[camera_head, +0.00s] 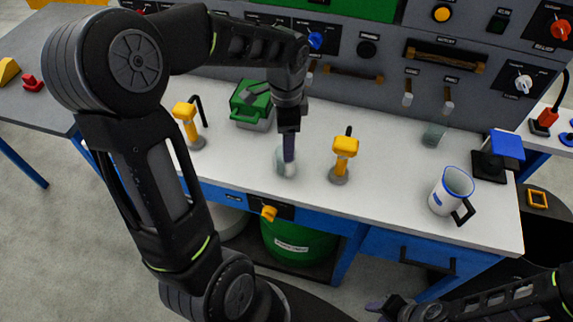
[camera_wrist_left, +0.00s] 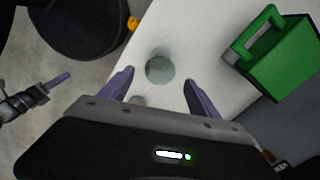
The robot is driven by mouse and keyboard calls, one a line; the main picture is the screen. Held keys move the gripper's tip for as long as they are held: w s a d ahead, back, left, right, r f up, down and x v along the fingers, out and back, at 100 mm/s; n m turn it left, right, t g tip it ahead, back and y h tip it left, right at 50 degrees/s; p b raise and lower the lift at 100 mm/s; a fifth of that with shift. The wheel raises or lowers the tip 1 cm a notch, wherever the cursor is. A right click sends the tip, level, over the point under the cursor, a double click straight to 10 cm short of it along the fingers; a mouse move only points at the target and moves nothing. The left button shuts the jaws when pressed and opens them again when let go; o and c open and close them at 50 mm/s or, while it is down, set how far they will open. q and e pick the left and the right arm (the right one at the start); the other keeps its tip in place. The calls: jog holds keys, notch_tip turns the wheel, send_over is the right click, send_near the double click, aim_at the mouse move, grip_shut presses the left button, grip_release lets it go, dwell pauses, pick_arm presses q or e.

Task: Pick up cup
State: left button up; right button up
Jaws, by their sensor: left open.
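A clear glass cup (camera_head: 279,163) stands upright on the white counter, partly hidden behind my left gripper (camera_head: 288,148). In the left wrist view the same glass cup (camera_wrist_left: 160,69) lies ahead of and between the two spread purple fingers of my left gripper (camera_wrist_left: 153,88), which is open and empty. A white mug (camera_head: 449,192) with a blue rim and dark handle stands at the counter's right. A second clear glass (camera_head: 433,135) stands farther back. My right gripper (camera_head: 378,304) is low at the bottom, away from the counter; its finger gap cannot be made out.
Yellow taps (camera_head: 186,112) (camera_head: 344,147) stand on both sides of the glass cup. A green-handled box (camera_head: 250,103) is behind, left of it; it also shows in the left wrist view (camera_wrist_left: 272,55). The control panel (camera_head: 370,60) rises at the back. The counter before the mug is clear.

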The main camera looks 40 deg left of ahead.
pick_arm(q)
jog(key=shift+f, duration=0.7)
jog(key=shift+f+p, duration=0.3)
jog(key=shift+f, duration=2.3)
grip_shut()
